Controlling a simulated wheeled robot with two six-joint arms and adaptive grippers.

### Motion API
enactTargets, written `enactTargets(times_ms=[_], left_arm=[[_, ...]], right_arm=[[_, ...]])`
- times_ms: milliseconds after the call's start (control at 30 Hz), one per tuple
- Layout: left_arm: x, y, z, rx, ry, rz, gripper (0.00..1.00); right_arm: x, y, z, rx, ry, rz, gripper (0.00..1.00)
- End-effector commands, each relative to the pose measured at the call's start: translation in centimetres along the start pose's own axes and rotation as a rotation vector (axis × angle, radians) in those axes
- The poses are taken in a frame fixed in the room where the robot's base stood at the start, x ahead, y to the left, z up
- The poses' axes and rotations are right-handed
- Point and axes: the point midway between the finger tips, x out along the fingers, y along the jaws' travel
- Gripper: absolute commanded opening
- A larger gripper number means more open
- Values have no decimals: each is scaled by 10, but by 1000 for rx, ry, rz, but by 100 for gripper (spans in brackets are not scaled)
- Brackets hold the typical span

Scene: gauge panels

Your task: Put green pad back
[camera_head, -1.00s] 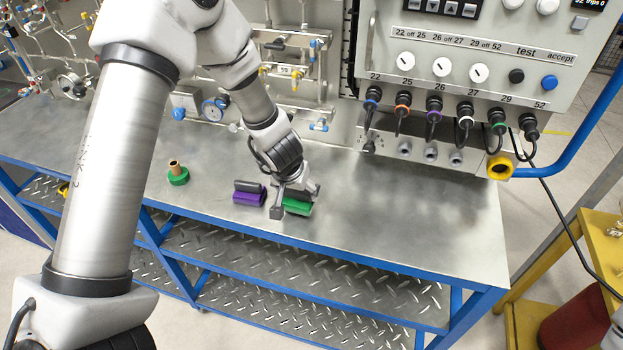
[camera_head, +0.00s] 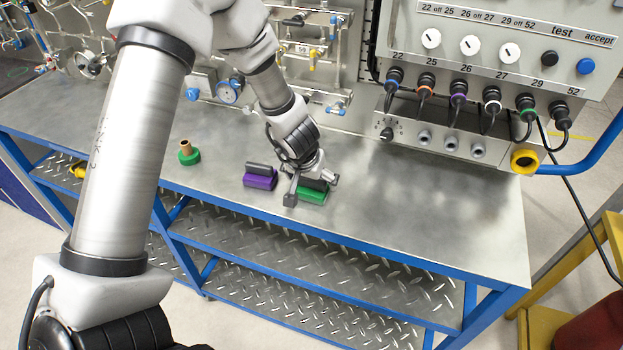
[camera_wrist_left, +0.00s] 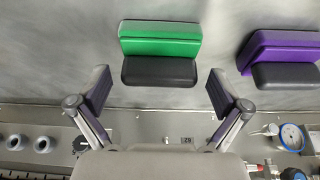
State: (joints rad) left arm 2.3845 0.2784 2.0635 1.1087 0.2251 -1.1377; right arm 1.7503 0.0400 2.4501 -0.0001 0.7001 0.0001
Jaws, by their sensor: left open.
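The green pad (camera_head: 312,195) with a dark grip block lies on the metal bench top. My left gripper (camera_head: 311,189) is open right at the pad in the head view. In the left wrist view the green pad (camera_wrist_left: 160,42) lies just ahead of the spread fingers of the left gripper (camera_wrist_left: 155,92), centred between them, its dark block (camera_wrist_left: 160,71) nearest. No grasp shows. A purple pad (camera_head: 259,181) with a similar dark block lies beside it to the left; it also shows in the left wrist view (camera_wrist_left: 285,52). My right gripper is not in view.
A green-based brass piece (camera_head: 187,153) stands left on the bench. A panel (camera_head: 480,75) with knobs and plugged cables hangs over the right rear. The bench's right part (camera_head: 440,205) is clear.

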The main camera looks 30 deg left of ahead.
Motion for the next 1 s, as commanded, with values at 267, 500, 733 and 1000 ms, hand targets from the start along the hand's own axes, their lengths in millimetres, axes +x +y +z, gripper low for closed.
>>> enactTargets(times_ms=[267,500,733,1000], left_arm=[[-36,0,-3,-1,3,1,100],[-98,0,-3,-1,2,1,100],[-114,-2,7,7,-14,-14,100],[-10,-18,169,184,-216,-154,100]], right_arm=[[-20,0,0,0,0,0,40],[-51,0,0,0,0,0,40],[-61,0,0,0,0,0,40],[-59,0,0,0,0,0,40]])
